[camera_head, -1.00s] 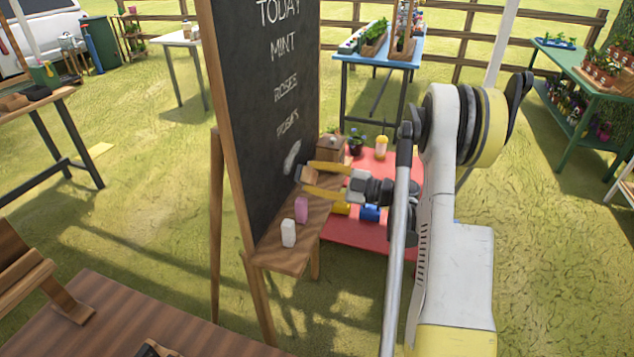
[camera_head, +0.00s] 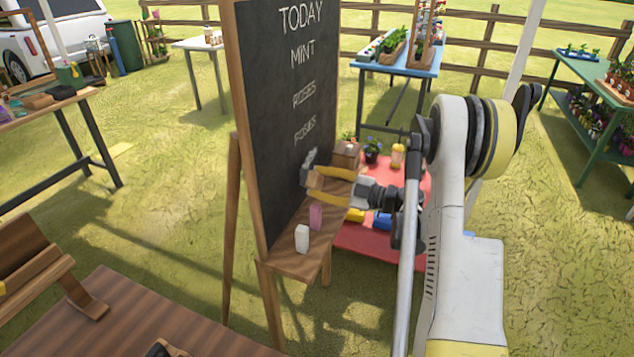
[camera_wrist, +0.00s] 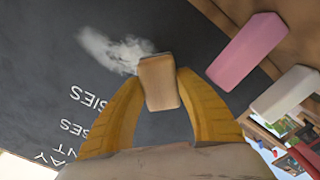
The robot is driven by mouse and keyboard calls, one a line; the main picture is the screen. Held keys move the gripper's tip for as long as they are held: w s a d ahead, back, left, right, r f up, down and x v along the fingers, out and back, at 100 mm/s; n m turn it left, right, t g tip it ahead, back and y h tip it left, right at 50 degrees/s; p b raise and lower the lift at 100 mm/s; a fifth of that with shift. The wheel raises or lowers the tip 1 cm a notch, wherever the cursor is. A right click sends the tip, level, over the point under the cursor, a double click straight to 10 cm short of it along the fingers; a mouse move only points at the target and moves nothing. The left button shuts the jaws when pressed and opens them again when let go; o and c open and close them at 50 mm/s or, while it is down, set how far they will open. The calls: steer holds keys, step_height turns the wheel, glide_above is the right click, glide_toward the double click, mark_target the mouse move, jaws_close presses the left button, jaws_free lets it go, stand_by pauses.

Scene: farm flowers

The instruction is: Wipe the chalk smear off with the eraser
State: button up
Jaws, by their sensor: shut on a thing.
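My gripper (camera_head: 312,183) has yellow fingers shut on the wood-backed eraser (camera_wrist: 158,84). In the head view the eraser (camera_head: 315,180) is at the face of the chalkboard (camera_head: 285,110), low on the board above its ledge. The white chalk smear (camera_wrist: 110,50) shows in the wrist view just beside the eraser, which overlaps its near end. In the head view the smear (camera_head: 311,155) shows just above the eraser, partly hidden. Whether the eraser's felt face presses on the board cannot be told.
A pink block (camera_head: 316,217) and a white block (camera_head: 302,238) stand on the wooden ledge (camera_head: 285,265) below the board. A red low table (camera_head: 370,240) with pots and tins stands behind my arm. Chalk lettering (camera_head: 304,95) is above the smear.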

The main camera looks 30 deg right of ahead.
steer(key=shift+x, duration=1)
steer(key=shift+d, duration=0.1)
